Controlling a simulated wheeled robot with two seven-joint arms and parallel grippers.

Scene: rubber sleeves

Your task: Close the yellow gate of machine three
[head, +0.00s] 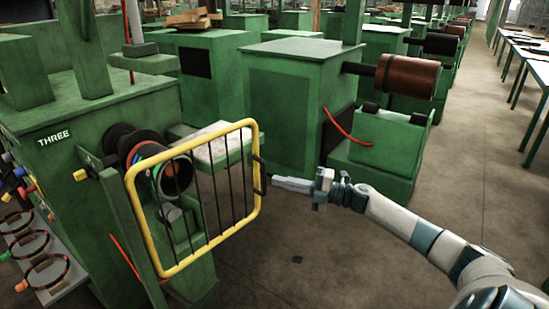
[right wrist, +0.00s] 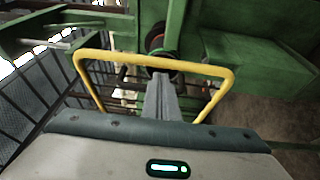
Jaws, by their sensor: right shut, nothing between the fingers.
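The yellow gate (head: 202,143), a rounded yellow frame with dark upright bars, stands upright beside the green machine labelled THREE (head: 53,138). Its left side is by the machine's green post, and its right side stands out over the floor. A dark handle (head: 260,185) is on its right edge. My right gripper (head: 275,182) is shut and empty, with its tips right by the handle; I cannot tell whether they touch. In the right wrist view, the shut fingers (right wrist: 161,82) point at the yellow frame (right wrist: 150,58). My left gripper is not in view.
Dark rollers with a coloured ring (head: 170,175) sit behind the gate bars. Another green machine (head: 290,100) with a brown roller (head: 405,76) stands behind my right arm. The floor (head: 340,265) at front right is clear.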

